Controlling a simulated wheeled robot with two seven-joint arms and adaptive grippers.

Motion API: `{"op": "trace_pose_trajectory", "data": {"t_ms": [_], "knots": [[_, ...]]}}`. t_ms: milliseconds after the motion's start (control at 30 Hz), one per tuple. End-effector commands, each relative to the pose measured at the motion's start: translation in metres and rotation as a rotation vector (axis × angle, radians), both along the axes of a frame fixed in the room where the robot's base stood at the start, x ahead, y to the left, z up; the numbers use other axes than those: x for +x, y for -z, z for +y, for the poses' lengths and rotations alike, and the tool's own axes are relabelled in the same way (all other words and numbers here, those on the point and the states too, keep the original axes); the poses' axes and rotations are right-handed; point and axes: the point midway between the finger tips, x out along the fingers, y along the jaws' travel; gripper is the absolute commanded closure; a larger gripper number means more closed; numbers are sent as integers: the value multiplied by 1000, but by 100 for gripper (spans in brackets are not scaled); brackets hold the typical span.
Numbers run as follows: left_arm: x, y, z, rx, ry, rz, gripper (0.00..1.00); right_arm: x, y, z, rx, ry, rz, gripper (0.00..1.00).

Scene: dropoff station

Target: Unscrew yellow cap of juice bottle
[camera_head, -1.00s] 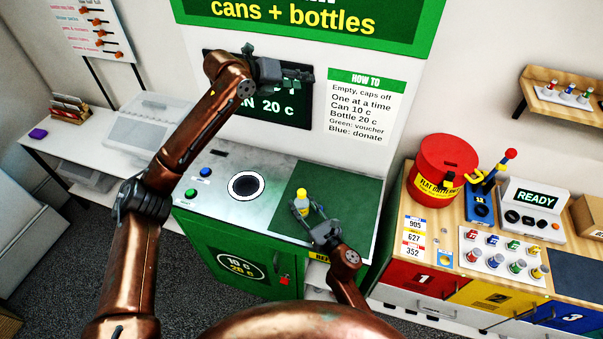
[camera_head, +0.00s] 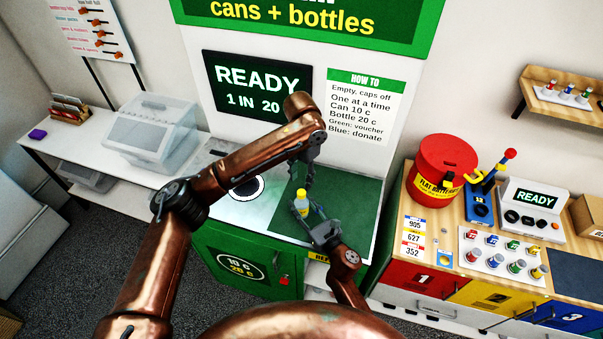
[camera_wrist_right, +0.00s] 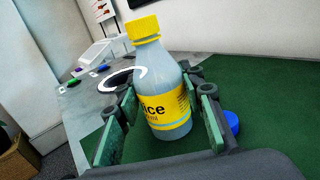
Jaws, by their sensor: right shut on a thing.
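The juice bottle (camera_head: 302,208) stands upright on the green mat (camera_head: 350,206) of the recycling counter. Its yellow cap (camera_head: 300,193) sits on top and shows clearly in the right wrist view (camera_wrist_right: 143,27). My right gripper (camera_head: 310,216) is shut on the bottle's body, with one green-padded finger on each side in the right wrist view (camera_wrist_right: 165,118). My left gripper (camera_head: 303,178) hangs close above and behind the cap, pointing down. Its fingers are small and dark, so I cannot tell whether they are open or touch the cap. It does not show in the right wrist view.
A small blue round thing (camera_wrist_right: 232,122) lies on the mat right of the bottle. The round intake hole (camera_head: 246,187) is left of the mat, partly behind my left arm. The machine's screen (camera_head: 256,90) reads READY. A red battery bin (camera_head: 430,165) stands on the wooden counter at right.

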Motion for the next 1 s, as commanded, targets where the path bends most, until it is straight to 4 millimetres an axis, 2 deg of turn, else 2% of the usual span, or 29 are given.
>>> {"op": "trace_pose_trajectory", "data": {"t_ms": [33,200,400,767,1000], "knots": [[-1,10,0,0,0,3,66,0,1,0,-1,0,1,100],[-1,36,-1,-2,-1,2,66,0,1,0,-1,0,1,100],[0,56,0,-3,-2,1,66,0,1,0,-1,0,1,100],[0,62,0,-3,-2,0,66,0,1,0,-1,0,1,100],[0,62,0,-3,-2,-1,81,0,1,0,-1,0,1,100]]}}
